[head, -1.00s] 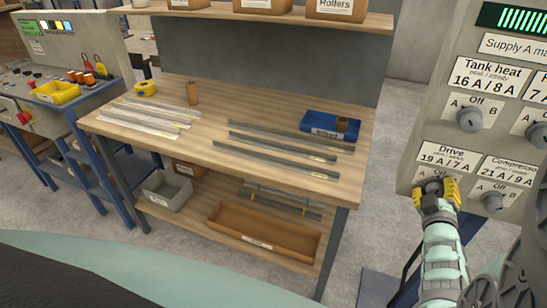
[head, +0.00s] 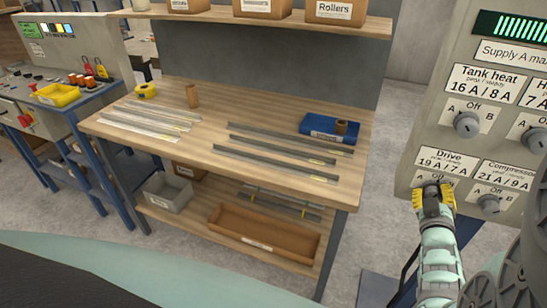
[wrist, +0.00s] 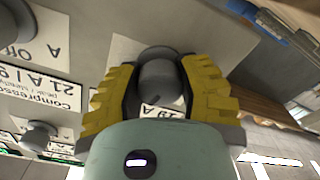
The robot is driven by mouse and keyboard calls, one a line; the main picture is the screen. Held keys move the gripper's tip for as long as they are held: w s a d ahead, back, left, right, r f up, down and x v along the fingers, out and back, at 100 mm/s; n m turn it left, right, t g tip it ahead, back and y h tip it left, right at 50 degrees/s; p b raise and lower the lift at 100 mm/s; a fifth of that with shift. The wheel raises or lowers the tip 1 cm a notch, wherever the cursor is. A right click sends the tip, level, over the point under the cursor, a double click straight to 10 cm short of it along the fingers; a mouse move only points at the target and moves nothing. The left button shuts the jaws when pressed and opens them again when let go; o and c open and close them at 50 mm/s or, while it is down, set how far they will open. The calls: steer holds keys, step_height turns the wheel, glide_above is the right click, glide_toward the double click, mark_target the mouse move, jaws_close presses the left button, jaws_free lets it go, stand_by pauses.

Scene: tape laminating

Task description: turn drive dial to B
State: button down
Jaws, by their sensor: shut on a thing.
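The drive dial (wrist: 158,75) is a round grey knob on the panel, under the label "Drive 19 A / 7 A" (head: 446,160) in the head view. My gripper (head: 434,190) is at the dial in the head view and covers most of it there. In the wrist view my gripper (wrist: 160,88) has its yellow fingers on both sides of the knob, shut on it. The dial's A and B marks are mostly hidden, so I cannot tell which way it points.
The grey panel (head: 425,130) also bears the tank heat dial (head: 466,124) above and the compressor dial (head: 489,204) to the right, close to my gripper.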

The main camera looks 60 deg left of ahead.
steer(key=m+p, duration=0.2)
steer(key=m, duration=0.2)
steer(key=shift+m+p, duration=0.45)
steer(key=shift+m, duration=0.75)
steer(key=shift+f, duration=0.15)
steer(key=c, duration=0.5)
jaws_free()
steer(key=v, duration=1.2)
